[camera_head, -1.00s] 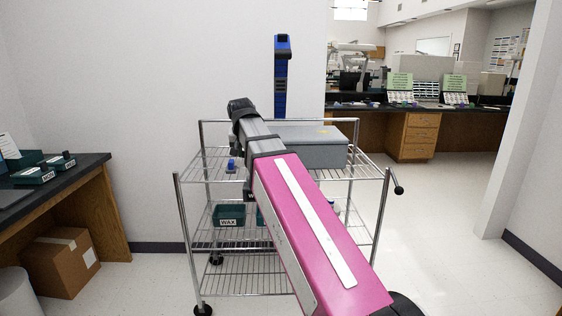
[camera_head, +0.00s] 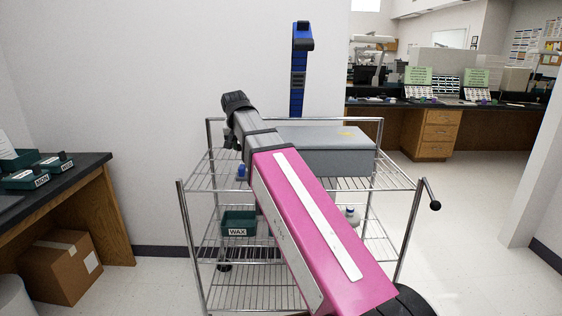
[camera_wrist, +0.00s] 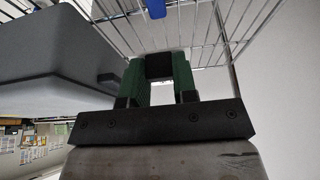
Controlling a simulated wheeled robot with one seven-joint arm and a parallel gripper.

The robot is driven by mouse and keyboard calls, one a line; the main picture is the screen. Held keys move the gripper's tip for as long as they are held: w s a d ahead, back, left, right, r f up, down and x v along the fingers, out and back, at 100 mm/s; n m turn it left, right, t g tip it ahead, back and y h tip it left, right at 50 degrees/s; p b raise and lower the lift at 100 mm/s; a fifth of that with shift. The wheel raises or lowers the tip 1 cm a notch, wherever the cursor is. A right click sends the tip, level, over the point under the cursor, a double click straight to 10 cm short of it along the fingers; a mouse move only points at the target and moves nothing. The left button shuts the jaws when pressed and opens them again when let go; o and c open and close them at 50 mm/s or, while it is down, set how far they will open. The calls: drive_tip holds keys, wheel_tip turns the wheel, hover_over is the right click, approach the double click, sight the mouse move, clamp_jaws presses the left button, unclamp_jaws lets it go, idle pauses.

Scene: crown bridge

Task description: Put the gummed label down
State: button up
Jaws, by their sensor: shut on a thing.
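My gripper (camera_wrist: 158,84) shows in the wrist view with two green fingers shut on a small dark block (camera_wrist: 159,66). I take this block to be the gummed label; no print on it is visible. The wire cart's top shelf (camera_head: 205,175) shows in the head view, and its wires (camera_wrist: 205,25) appear beyond the fingers in the wrist view. Whether the held block touches the shelf cannot be told.
A grey case (camera_head: 325,152) lies on the top shelf, close beside my gripper. A small blue object (camera_head: 241,171) stands on that shelf. A dark-topped bench (camera_head: 75,175) is at left. Floor right of the cart is clear.

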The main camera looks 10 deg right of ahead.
drive_tip(key=w+f, duration=0.2)
drive_tip(key=w, duration=0.1)
drive_tip(key=w+f, duration=0.2)
drive_tip(key=w, duration=0.2)
drive_tip(key=w+f, duration=0.2)
drive_tip(key=w, duration=0.2)
drive_tip(key=shift+w+f, duration=0.1)
drive_tip(key=shift+f, duration=2.3)
drive_tip(key=shift+f, duration=0.1)
drive_tip(key=o, duration=0.9)
drive_tip(key=v, duration=1.2)
drive_tip(key=shift+w, duration=0.15)
